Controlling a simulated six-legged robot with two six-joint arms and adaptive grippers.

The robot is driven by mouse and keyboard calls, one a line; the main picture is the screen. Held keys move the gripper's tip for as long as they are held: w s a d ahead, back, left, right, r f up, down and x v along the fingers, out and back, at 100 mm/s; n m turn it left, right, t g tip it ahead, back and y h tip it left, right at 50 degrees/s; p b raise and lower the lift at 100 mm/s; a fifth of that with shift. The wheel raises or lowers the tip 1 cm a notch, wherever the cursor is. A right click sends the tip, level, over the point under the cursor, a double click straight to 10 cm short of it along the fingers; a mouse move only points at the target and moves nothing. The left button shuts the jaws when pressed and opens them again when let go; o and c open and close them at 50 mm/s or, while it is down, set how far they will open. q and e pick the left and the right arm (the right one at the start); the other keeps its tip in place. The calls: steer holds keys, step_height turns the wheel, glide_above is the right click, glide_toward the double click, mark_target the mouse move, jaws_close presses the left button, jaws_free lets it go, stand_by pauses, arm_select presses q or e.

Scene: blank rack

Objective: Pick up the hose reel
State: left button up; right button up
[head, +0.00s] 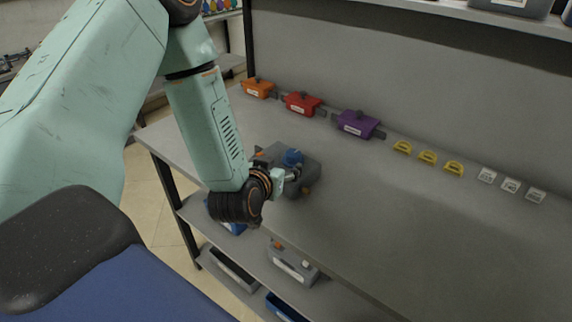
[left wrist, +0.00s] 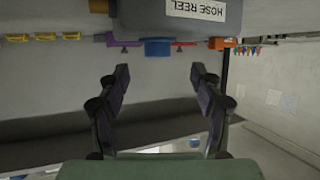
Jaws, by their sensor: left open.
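The hose reel (head: 311,172) is a grey case with a blue part on top and orange side pieces, standing on the grey bench. In the left wrist view its grey body (left wrist: 150,18) fills the top edge, with an upside-down label reading HOSE REEL. The blue part (left wrist: 158,48) shows between and beyond the fingertips. My left gripper (head: 286,176) is at the near side of the case and partly hides it. In the left wrist view my left gripper (left wrist: 160,73) is open, with nothing between its fingers. Contact cannot be told. My right gripper is not in view.
Orange (head: 258,88), red (head: 302,103) and purple (head: 358,124) cases line the back of the bench. Yellow pieces (head: 427,156) and white labelled tags (head: 510,185) lie right of them. The bench's right front is clear. A lower shelf holds a grey case (head: 292,266).

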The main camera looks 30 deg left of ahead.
mark_target(290, 158)
arm_select(q)
steer(key=shift+x, duration=0.95)
steer(key=shift+w+d, duration=0.1)
steer(key=shift+w, duration=0.35)
steer(key=x, duration=0.4)
steer(key=shift+w+f, duration=0.25)
steer(key=shift+s+r, duration=0.35)
steer(key=shift+c, duration=1.4)
steer(key=shift+w+f, duration=0.25)
steer(key=shift+w, duration=0.05)
steer(key=c, duration=0.4)
steer(key=shift+s+r, duration=0.1)
steer(key=shift+s, duration=0.1)
steer(key=c, duration=0.5)
jaws_close()
